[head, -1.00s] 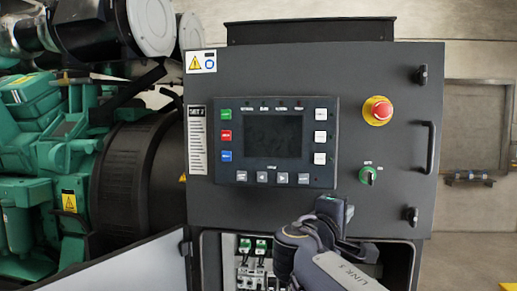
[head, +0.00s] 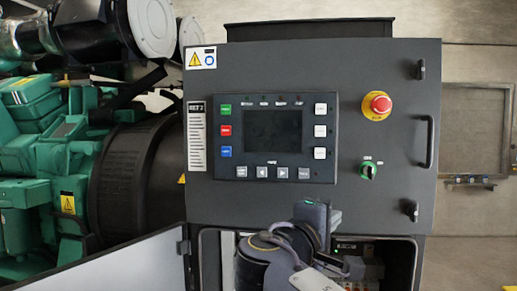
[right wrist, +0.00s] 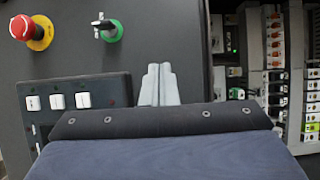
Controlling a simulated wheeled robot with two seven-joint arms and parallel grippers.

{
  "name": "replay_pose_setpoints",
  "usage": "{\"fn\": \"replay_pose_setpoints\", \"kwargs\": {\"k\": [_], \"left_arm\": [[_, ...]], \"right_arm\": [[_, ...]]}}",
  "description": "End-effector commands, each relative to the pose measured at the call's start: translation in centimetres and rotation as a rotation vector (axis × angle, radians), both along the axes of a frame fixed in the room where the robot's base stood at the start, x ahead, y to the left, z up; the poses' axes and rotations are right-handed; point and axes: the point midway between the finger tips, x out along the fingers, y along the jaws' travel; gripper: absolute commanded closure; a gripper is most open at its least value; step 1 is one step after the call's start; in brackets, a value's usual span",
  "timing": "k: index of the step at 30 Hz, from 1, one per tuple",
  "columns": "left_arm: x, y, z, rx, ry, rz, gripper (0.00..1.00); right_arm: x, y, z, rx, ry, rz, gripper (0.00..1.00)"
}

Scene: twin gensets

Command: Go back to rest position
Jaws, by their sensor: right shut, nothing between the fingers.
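My right gripper (head: 325,213) is in front of the lower part of the dark control cabinet (head: 400,130), below the panel with the dark screen (head: 272,134). In the right wrist view its two grey fingers (right wrist: 159,85) are together with nothing between them. They point toward the cabinet face, beside the control panel buttons (right wrist: 57,101) and below the green rotary switch (right wrist: 109,31). My right forearm hides part of the open lower compartment (head: 375,262). My left gripper is not in view.
A red emergency stop (head: 377,105) is at the cabinet's upper right, with a door handle (head: 430,142) at its edge. An open white door (head: 120,265) swings out at lower left. Green engine machinery (head: 40,160) stands at the left. Breakers (right wrist: 273,60) show inside the compartment.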

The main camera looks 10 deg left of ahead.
Motion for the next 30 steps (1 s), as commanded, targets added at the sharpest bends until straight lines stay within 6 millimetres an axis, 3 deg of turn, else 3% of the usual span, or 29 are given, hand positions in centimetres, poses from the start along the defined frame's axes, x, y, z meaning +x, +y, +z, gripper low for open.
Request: {"fn": "replay_pose_setpoints", "kwargs": {"k": [13, 17, 20, 23, 26, 30], "left_arm": [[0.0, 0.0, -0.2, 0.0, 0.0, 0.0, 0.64], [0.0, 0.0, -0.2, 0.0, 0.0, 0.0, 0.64], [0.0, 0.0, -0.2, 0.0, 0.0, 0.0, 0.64], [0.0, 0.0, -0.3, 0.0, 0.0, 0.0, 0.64], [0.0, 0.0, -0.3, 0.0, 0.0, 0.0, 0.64], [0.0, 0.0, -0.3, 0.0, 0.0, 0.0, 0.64]], "right_arm": [[-0.8, 0.4, 0.0, 0.001, 0.002, -0.001, 1.0], [-0.4, -1.6, -1.4, 0.043, 0.048, -0.012, 1.0], [0.2, -5.6, -4.6, 0.137, 0.148, -0.034, 1.0], [-0.4, -11.0, -9.6, 0.301, 0.289, -0.067, 1.0], [-2.9, -15.9, -15.2, 0.51, 0.43, -0.104, 1.0], [-9.5, -20.4, -22.3, 0.862, 0.579, -0.164, 1.0]]}}
